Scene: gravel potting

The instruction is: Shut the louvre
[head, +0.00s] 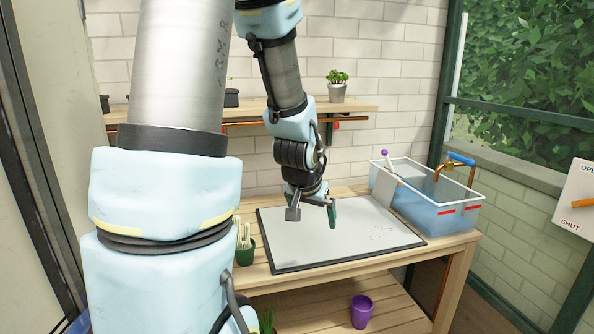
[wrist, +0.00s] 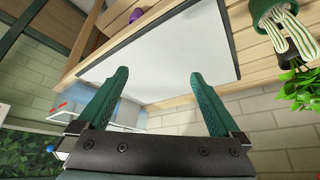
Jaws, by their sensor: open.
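A white panel (head: 576,190) with the words OPEN at its top and SHUT at its bottom is at the right edge in the head view, partly cut off. An orange lever (head: 583,204) on it lies nearly level, between the two words; its right end is out of frame. No louvre slats can be made out. My gripper (head: 313,214) is open and empty above the grey potting mat, far to the left of the lever. In the wrist view its two green fingers (wrist: 158,76) are spread apart with nothing between them.
The mat (head: 290,250) lies on a wooden bench. A clear blue-tinted tank (head: 440,218) with a tap (head: 457,165) stands at the bench's right end. A purple pot (head: 362,310) is on the lower shelf. A window (head: 525,75) is at upper right.

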